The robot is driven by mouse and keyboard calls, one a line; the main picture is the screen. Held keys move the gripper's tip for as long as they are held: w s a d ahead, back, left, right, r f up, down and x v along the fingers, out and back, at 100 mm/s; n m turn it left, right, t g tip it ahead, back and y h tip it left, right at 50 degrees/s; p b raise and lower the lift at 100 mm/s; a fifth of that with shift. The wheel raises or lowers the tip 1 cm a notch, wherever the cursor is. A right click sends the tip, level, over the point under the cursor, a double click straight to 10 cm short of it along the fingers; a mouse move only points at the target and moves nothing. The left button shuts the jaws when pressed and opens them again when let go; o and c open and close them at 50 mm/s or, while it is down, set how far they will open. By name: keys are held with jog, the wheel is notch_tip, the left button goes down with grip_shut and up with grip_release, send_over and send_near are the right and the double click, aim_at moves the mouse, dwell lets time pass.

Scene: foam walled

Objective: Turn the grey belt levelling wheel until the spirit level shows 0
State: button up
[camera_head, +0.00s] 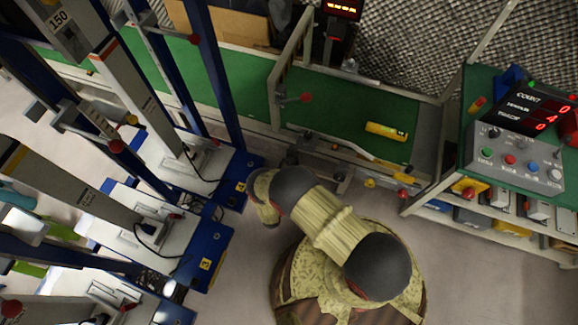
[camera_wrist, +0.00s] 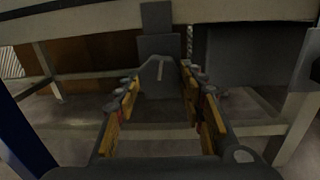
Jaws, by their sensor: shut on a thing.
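The yellow spirit level (camera_head: 386,131) lies on the green belt (camera_head: 340,108) at its right part in the head view. Its reading is too small to make out. In the wrist view my gripper (camera_wrist: 163,85) has its yellow-padded fingers on either side of a grey piece (camera_wrist: 158,68), which I take to be the grey levelling wheel, and is shut on it. The piece sits below the belt frame's pale rail. In the head view my arm hides the gripper and the wheel.
A control box (camera_head: 515,160) with buttons and a red-digit display (camera_head: 535,108) stands on the green-topped shelf at right. Blue-framed machines (camera_head: 205,175) crowd the left. Pale frame bars (camera_wrist: 230,10) cross above the gripper. Grey floor (camera_head: 470,275) is open at lower right.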

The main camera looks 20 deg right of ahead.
jog(key=m, duration=1.4)
jog(key=m+g+h, duration=0.1)
jog(key=m, duration=1.3)
jog(key=shift+a+m+h, duration=0.15)
jog(key=shift+m+h, duration=0.15)
jog(key=o, duration=1.2)
jog(key=shift+w, duration=0.1)
jog(key=shift+r, duration=0.1)
jog(key=shift+a, duration=0.1)
